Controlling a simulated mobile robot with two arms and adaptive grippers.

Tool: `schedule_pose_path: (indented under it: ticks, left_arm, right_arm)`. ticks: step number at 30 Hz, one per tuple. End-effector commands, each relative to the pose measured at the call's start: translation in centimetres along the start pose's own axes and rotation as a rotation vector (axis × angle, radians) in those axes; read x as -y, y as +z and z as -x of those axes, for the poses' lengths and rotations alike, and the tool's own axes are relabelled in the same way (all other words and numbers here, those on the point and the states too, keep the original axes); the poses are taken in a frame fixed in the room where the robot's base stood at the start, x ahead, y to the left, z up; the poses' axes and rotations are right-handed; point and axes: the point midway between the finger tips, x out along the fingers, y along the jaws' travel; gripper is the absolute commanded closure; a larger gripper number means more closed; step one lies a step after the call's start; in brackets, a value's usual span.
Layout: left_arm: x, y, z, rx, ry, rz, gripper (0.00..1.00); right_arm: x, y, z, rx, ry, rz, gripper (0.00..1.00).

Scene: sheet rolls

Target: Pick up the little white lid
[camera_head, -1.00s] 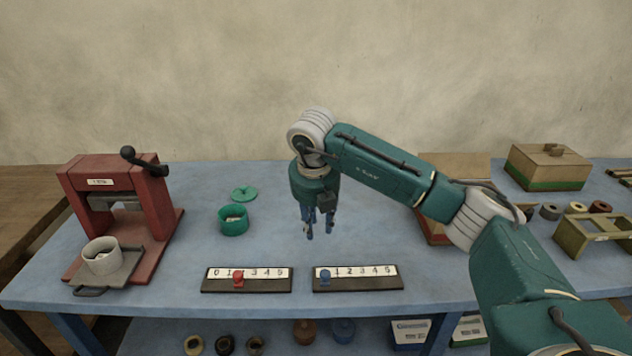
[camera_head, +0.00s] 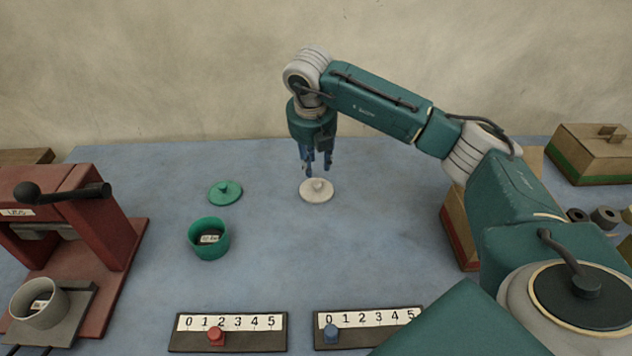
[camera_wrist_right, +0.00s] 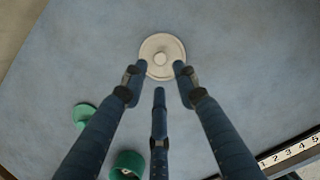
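The little white lid (camera_head: 316,191) is a round disc with a knob on top. It lies flat on the blue table, to the right of the green lid. It also shows at the top of the right wrist view (camera_wrist_right: 162,46). My right gripper (camera_head: 316,170) points down above the far part of the white lid. In the right wrist view its three blue fingers (camera_wrist_right: 160,82) are spread apart, with nothing between them. The lid's knob shows beyond the fingertips. My left gripper is not in view.
A green lid (camera_head: 225,192) and an open green cup (camera_head: 208,239) stand to the left. A red press (camera_head: 75,245) and a pale cup (camera_head: 38,304) are at far left. Two numbered slider boards (camera_head: 228,340) lie in front. The table around the white lid is clear.

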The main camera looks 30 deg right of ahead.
Motion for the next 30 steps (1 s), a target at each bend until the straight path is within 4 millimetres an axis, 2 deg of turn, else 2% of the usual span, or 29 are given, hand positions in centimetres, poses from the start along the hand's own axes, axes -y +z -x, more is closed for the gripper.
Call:
schedule_pose_path:
  ticks: [3,8,11,18,27,28,30]
  left_arm:
    - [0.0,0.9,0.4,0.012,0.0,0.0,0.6]
    - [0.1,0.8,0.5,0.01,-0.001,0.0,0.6]
    - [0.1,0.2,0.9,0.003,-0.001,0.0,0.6]
    - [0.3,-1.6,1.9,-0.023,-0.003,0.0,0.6]
    - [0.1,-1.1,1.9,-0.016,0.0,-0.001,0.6]
    - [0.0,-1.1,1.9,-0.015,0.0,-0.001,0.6]
    - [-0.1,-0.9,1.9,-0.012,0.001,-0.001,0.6]
  right_arm:
    - [0.0,0.0,-1.8,-0.001,-0.001,-0.002,0.71]
    - [0.0,0.0,-3.0,0.0,0.0,0.0,0.71]
    - [0.0,-0.1,-4.0,-0.002,-0.002,0.0,0.71]
    - [-0.2,-0.2,-7.5,-0.001,-0.001,-0.001,0.71]
    - [-0.2,-0.2,-8.2,0.002,0.001,0.0,0.71]
    - [-0.2,-0.2,-8.2,0.002,0.001,0.0,0.73]
    - [-0.2,-0.2,-8.2,0.001,0.001,0.0,0.87]
